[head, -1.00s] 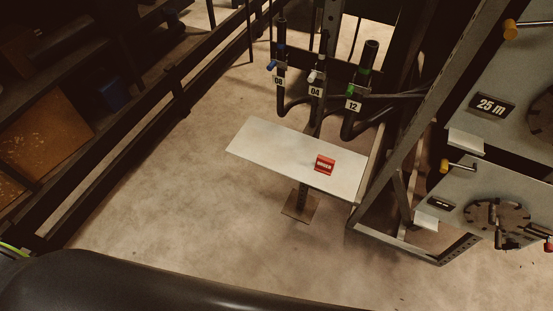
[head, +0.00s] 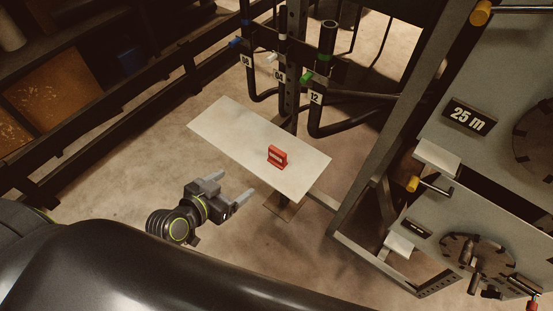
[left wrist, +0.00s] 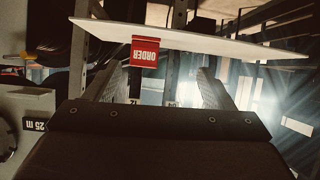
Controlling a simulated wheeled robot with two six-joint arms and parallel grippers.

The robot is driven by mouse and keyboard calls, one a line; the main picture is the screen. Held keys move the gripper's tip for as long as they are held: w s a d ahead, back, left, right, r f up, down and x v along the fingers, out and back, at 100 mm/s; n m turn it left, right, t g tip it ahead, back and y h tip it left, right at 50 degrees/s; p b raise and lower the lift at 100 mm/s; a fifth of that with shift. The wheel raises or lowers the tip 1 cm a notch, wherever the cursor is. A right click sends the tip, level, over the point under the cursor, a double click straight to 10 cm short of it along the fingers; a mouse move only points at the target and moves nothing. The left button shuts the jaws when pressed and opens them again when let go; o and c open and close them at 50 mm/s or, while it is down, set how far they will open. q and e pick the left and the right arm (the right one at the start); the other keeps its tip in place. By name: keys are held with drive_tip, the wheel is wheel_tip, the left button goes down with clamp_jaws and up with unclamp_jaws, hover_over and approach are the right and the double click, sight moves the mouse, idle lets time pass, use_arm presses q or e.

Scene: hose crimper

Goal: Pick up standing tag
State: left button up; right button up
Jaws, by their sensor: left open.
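The red standing tag (head: 277,156) stands on the pale shelf plate (head: 225,125), right of the plate's middle. In the left wrist view the tag (left wrist: 145,52) reads "ORDER" and appears upside down under the plate edge (left wrist: 200,44). My left gripper (head: 246,190) is open and empty, in front of the plate and to the lower left of the tag, apart from both. In the left wrist view its two fingers (left wrist: 158,85) point towards the plate, with the tag between their lines. My right gripper is in neither view.
Black hoses with number labels, such as 12 (head: 316,97), hang behind the plate. A steel frame and grey machine panels, one marked 25 m (head: 469,116), stand at the right. Dark racks (head: 75,100) are at the left. The floor left of the plate is clear.

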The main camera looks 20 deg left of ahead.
use_arm(q)
drive_tip(key=m, duration=0.1)
approach(276, 153)
drive_tip(key=shift+t+h, duration=0.4)
drive_tip(key=shift+t, duration=0.1)
drive_tip(key=x, duration=0.1)
drive_tip(key=p+x, duration=0.1)
drive_tip(key=x, duration=0.2)
drive_tip(key=shift+w+a+f, duration=0.2)
drive_tip(key=shift+a+f, duration=0.05)
drive_tip(key=shift+f, duration=0.2)
drive_tip(key=shift+w+d+f+p, duration=0.25)
drive_tip(key=shift+w+f+p, duration=0.1)
drive_tip(key=shift+w, duration=0.25)
drive_tip(key=shift+w+d, duration=0.15)
drive_tip(key=shift+w, duration=0.15)
drive_tip(key=p+x, duration=0.1)
drive_tip(key=x, duration=0.2)
drive_tip(key=shift+w+d+f, duration=0.2)
drive_tip(key=shift+w+f, duration=0.15)
drive_tip(key=shift+w, duration=0.15)
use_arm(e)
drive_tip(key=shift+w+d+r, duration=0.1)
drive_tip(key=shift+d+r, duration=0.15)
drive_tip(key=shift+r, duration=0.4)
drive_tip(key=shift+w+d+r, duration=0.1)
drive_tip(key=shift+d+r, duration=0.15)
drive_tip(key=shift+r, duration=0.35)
